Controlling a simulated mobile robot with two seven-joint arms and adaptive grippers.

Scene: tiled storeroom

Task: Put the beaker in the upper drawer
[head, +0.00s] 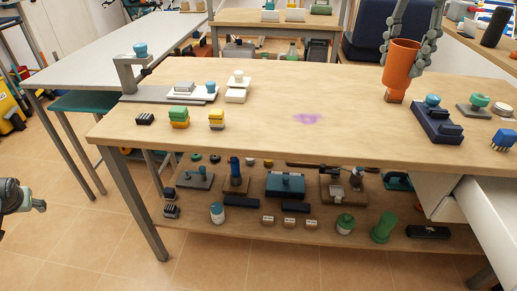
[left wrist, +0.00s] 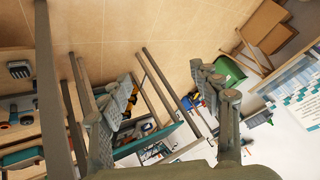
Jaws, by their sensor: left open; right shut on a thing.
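An orange beaker (head: 402,63) is upright above the right part of the wooden table. My right gripper (head: 408,48) comes down from the top and is shut on it, one finger at each side. A small brown block shape shows right under the beaker; I cannot tell if they touch. A white drawer (head: 492,208) sticks out under the table's right end, cut by the frame edge; its inside shows little. My left gripper (head: 24,196) is at the far left edge, away from the table. In the left wrist view it (left wrist: 163,105) is open and empty, above the floor.
A dark blue device (head: 436,124) stands just right of the beaker, with green-topped and blue items beyond. The table's middle (head: 270,90) is clear except for a purple stain. A lower shelf (head: 260,222) holds many items.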

